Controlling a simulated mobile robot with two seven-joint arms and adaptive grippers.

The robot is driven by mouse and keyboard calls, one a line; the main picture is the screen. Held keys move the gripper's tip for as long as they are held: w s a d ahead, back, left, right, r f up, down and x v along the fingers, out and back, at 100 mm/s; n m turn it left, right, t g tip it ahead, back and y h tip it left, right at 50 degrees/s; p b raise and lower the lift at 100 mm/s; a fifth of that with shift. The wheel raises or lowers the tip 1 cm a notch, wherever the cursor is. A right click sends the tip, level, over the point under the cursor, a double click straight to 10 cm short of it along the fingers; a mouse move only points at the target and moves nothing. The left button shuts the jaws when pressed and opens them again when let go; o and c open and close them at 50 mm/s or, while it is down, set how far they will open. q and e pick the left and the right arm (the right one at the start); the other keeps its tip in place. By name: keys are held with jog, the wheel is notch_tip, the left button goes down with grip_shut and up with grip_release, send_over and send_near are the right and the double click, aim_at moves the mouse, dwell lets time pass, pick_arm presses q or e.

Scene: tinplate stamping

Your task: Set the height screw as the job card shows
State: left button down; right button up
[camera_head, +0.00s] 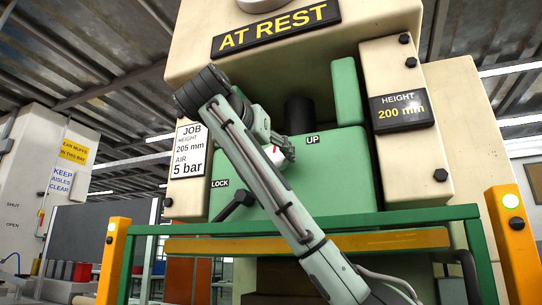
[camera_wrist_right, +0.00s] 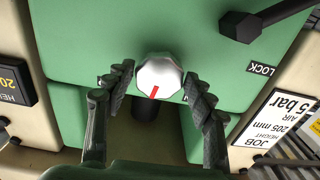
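The height screw is a white faceted knob (camera_wrist_right: 160,73) with a red mark, on the green press front; in the wrist view the mark points down. My right gripper (camera_head: 284,150) is at the knob. In the wrist view its two fingers stand apart on either side of the knob, with gaps, so it is open and empty. In the head view my gripper and arm hide much of the knob. The job card (camera_head: 188,151) reads height 205 mm, air 5 bar. The height display (camera_head: 402,110) reads 200 mm. My left gripper is not in view.
A black lock lever (camera_head: 236,205) sits left of my right arm, beside the LOCK label (camera_head: 220,184). The sign above reads AT REST (camera_head: 275,27). A green rail (camera_head: 400,219) crosses in front of the press, between yellow posts (camera_head: 513,245).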

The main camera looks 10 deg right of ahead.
jog(key=c, duration=0.7)
jog(key=shift+n, duration=0.3)
